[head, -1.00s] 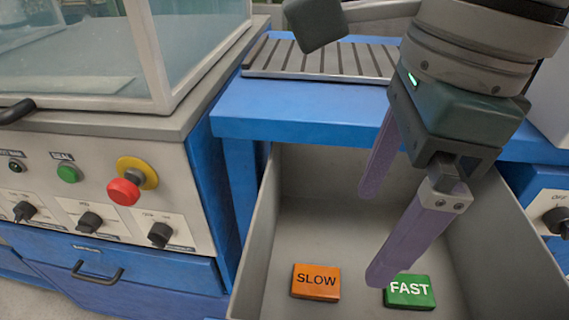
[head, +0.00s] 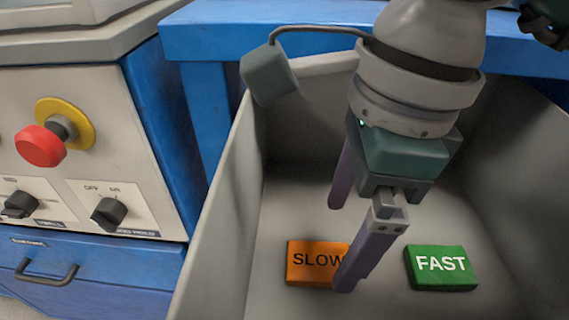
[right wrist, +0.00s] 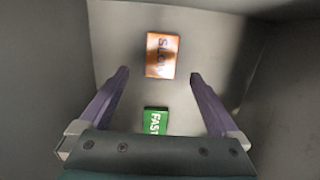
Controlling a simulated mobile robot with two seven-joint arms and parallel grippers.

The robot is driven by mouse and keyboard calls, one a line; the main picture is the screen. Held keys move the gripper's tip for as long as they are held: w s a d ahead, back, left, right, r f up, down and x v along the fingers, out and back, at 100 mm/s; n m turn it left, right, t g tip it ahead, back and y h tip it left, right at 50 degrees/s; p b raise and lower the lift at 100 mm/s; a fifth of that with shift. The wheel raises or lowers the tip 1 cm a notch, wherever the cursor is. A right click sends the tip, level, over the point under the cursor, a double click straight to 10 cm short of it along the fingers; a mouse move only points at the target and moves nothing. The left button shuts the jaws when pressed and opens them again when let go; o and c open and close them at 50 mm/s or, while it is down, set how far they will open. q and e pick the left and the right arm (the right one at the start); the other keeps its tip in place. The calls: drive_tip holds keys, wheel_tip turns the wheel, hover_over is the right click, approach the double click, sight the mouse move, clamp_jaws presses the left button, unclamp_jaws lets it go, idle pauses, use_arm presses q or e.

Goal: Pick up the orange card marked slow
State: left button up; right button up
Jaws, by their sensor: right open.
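The orange card marked SLOW (head: 311,263) lies flat on the floor of a grey bin, left of the green FAST card. My right gripper (head: 342,248) is open above the bin floor, and its near finger covers the orange card's right edge in the head view. In the right wrist view the orange card (right wrist: 161,55) lies beyond the fingertips, roughly midway between the two fingers (right wrist: 159,72). Nothing is between the fingers in their grip.
The green FAST card (head: 441,267) lies on the bin floor; it also shows in the right wrist view (right wrist: 156,121). The grey bin's wall (head: 222,215) rises around both cards. A blue frame (head: 300,35) stands behind. A control panel with a red button (head: 42,146) is at left.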

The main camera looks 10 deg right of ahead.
sight(319, 260)
drive_tip(key=f+b, duration=0.1)
drive_tip(key=f, duration=0.1)
drive_tip(key=a+f, duration=0.1)
drive_tip(key=f, duration=0.2)
drive_tip(key=shift+w+a+b, duration=0.2)
drive_tip(key=shift+b, duration=0.15)
drive_tip(key=c, duration=1.4)
